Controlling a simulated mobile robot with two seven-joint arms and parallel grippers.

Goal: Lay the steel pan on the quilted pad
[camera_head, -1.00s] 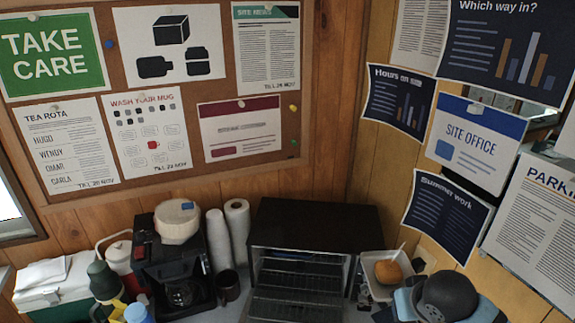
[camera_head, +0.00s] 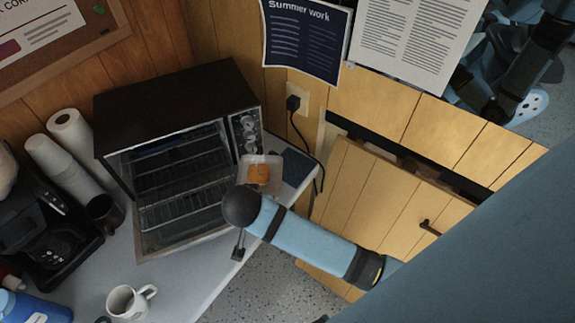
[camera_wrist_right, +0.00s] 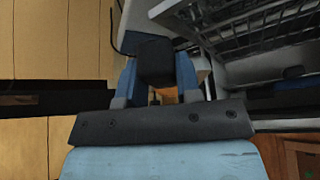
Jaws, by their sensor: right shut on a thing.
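A shallow pale pan (camera_head: 277,161), which I take for the steel pan, is beside the oven's front right corner with an orange-brown bun (camera_head: 260,174) in it. A flat dark blue piece (camera_head: 299,167) lies to its right at the counter's end. It may be the quilted pad; its quilting is too small to tell. My right arm reaches in to the pan, its fingers hidden in the head view. In the wrist view my right gripper (camera_wrist_right: 156,85) is shut by the pan, part of which is covered by a dark block. My left gripper is out of view.
The oven (camera_head: 175,105) stands open, its racks facing the front. A coffee machine (camera_head: 45,225), paper rolls (camera_head: 75,135), a dark mug (camera_head: 104,212) and a white mug (camera_head: 128,301) are to the left. A socket with a cable (camera_head: 294,103) is on the wall behind.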

